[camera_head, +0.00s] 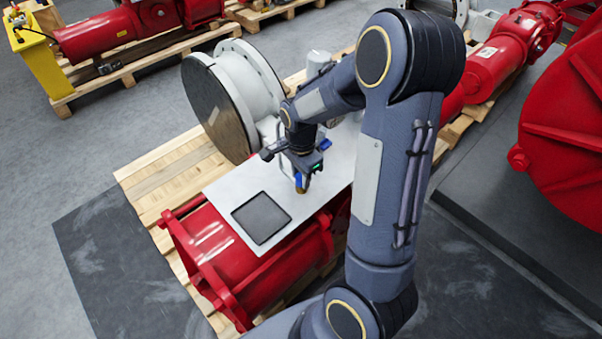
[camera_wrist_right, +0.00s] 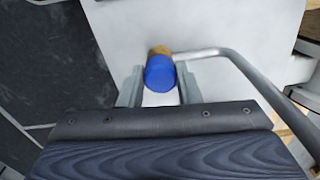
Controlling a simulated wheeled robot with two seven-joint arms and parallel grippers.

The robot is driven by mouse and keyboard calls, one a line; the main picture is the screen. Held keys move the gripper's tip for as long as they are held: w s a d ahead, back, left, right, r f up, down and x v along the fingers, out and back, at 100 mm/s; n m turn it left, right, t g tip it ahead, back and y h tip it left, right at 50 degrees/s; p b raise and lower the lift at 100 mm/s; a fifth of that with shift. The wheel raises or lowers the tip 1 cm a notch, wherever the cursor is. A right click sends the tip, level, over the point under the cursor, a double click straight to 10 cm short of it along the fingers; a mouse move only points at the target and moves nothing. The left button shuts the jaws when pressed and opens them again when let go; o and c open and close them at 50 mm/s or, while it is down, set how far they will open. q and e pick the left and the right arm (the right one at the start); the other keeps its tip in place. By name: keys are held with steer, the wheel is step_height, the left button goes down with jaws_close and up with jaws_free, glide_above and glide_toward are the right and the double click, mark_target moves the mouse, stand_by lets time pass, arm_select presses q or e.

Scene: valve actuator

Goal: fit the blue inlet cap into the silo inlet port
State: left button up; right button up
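The blue inlet cap (camera_wrist_right: 160,74), with a brass-coloured end, is between the two fingers of my right gripper (camera_wrist_right: 160,88) in the right wrist view. Its sides are very close to both fingers; contact is not clear. In the head view my right gripper (camera_head: 302,176) points down over the white plate (camera_head: 229,191), with the blue and brass piece just below it. Whether the piece rests on the plate is unclear. Another small blue part (camera_head: 325,144) shows beside the wrist. I cannot pick out the silo inlet port. My left gripper is not in view.
A large flanged valve (camera_head: 222,105) stands behind and left of my gripper. A dark square pad (camera_head: 261,217) lies on the plate, above a red actuator (camera_head: 215,250) on a wooden pallet (camera_head: 165,180). A bent grey rod (camera_wrist_right: 235,62) runs close beside the cap.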

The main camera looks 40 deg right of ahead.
steer(key=o, duration=0.5)
step_height(320, 180, up, 8)
steer(key=shift+f+p, duration=0.1)
steer(key=shift+p, duration=0.25)
stand_by(0.4)
steer(key=s+a+r+n+t+y, duration=0.1)
steer(key=s+a+r+n+t, duration=0.1)
steer(key=s+a+n, duration=0.2)
steer(key=s+a+r+n+t+y, duration=0.1)
steer(key=s+a+r+n, duration=0.2)
steer(key=s+n, duration=0.4)
steer(key=s+a+r+n+t+y, duration=0.1)
steer(key=s+a+r+n+t, duration=0.1)
steer(key=s+a+n, duration=0.3)
steer(key=shift+s+a+r+t+y, duration=0.2)
steer(key=shift+a+r+t+y, duration=0.1)
steer(key=shift+a+r+y, duration=0.15)
